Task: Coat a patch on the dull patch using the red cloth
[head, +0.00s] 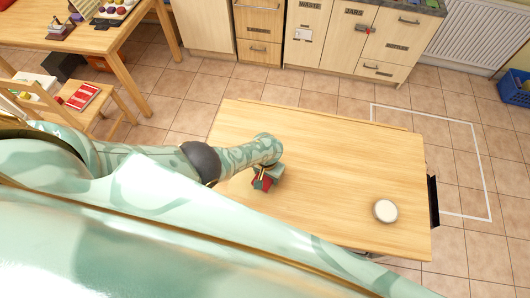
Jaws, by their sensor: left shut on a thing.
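My left gripper (265,177) reaches in from the left and points down over the left half of the wooden table (330,165). It is shut on the red cloth (261,184), a small red piece that shows low between the fingers. Most of the cloth is hidden by the gripper, and I cannot tell whether it touches the tabletop. A round whitish dish or tin (385,211) stands near the table's right front corner. I cannot make out a dull patch on the wood. My right gripper is out of view.
The tabletop between the gripper and the round dish is bare. A raised strip (310,112) runs along the far edge. A dark item (433,202) hangs at the right edge. Cabinets (350,40) stand behind, and a chair (90,110) stands at left.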

